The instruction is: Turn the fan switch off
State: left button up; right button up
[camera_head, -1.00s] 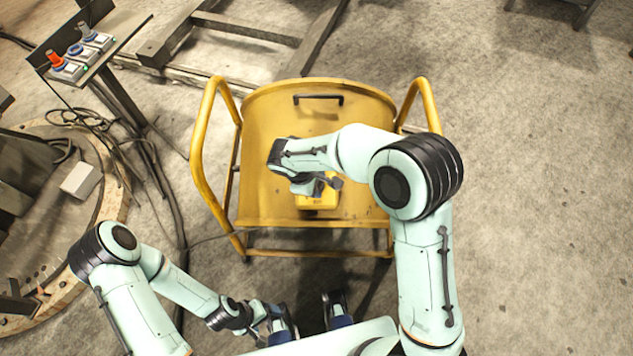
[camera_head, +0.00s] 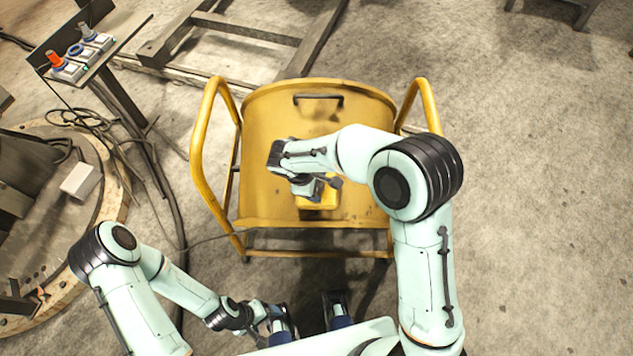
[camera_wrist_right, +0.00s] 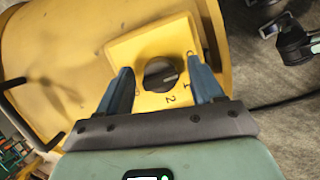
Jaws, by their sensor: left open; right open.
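The yellow drum fan (camera_head: 265,120) stands on the floor in the middle of the head view. Its yellow switch box (camera_head: 318,199) is partly hidden by my right gripper (camera_head: 318,187). In the right wrist view the box (camera_wrist_right: 120,48) carries a dark round knob (camera_wrist_right: 160,75), with the digits 1 and 2 beside it. A pale mark lies on the knob's right side; its exact setting is unclear. My right gripper's (camera_wrist_right: 158,72) open fingers lie on either side of the knob in this view; contact cannot be told. My left gripper (camera_head: 264,316) is low in the head view, away from the fan.
Yellow tube handles (camera_head: 200,135) flank the fan. A stand with several small switches (camera_head: 80,52) is at upper left. A dark cable (camera_head: 165,190) runs along the floor left of the fan. Floor to the right (camera_head: 540,190) is clear.

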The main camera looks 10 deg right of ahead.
jog(key=p+v, duration=0.1)
jog(key=v, duration=1.2)
jog(key=shift+r, duration=0.2)
